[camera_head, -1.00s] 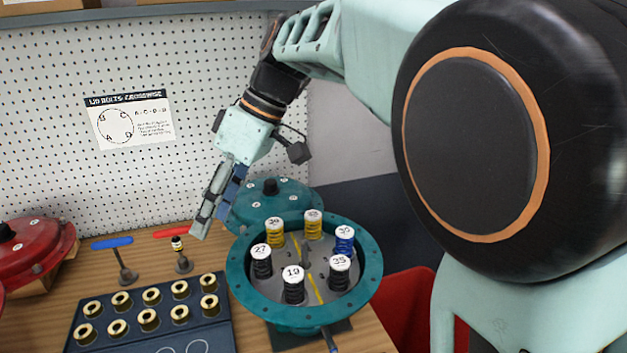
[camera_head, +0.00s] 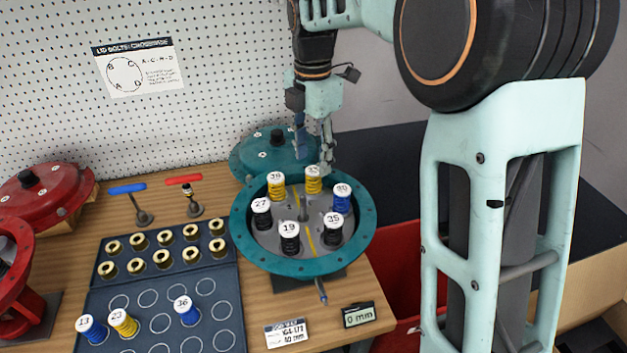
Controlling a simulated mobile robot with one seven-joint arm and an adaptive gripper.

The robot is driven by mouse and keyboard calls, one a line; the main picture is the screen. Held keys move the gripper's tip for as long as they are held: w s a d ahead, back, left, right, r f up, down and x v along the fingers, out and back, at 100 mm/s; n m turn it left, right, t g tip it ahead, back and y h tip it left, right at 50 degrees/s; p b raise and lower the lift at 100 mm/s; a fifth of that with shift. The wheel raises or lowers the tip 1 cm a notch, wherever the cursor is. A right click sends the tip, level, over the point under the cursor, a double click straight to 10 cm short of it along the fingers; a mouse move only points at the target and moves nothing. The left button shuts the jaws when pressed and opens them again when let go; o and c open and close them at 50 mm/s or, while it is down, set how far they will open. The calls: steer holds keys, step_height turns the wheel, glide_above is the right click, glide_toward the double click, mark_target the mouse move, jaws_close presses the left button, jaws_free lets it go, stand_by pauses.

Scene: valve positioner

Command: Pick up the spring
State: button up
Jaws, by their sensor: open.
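Several springs with numbered white caps stand in the round teal housing (camera_head: 360,248). They include a yellow spring (camera_head: 313,185) at the back right, a yellow spring (camera_head: 276,188) at the back left, a blue spring (camera_head: 341,203), and black springs (camera_head: 289,243) at the front and sides. My gripper (camera_head: 315,162) points down, open and empty, near the back rim of the housing. Its fingertips appear just above the back-right yellow spring and partly overlap its cap. The exact gap cannot be told. Which spring is meant is not clear.
A dark tray (camera_head: 165,270) at left holds several brass bushings, with blue and yellow springs (camera_head: 123,324) at its front. Blue-handled (camera_head: 127,188) and red-handled (camera_head: 184,179) tools stand behind it. A teal lid (camera_head: 255,150) lies behind the housing. A gauge (camera_head: 359,315) sits front right.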

mark_target(313, 170)
steer(key=shift+f, duration=2.75)
jaws_close()
steer(key=shift+r, duration=0.15)
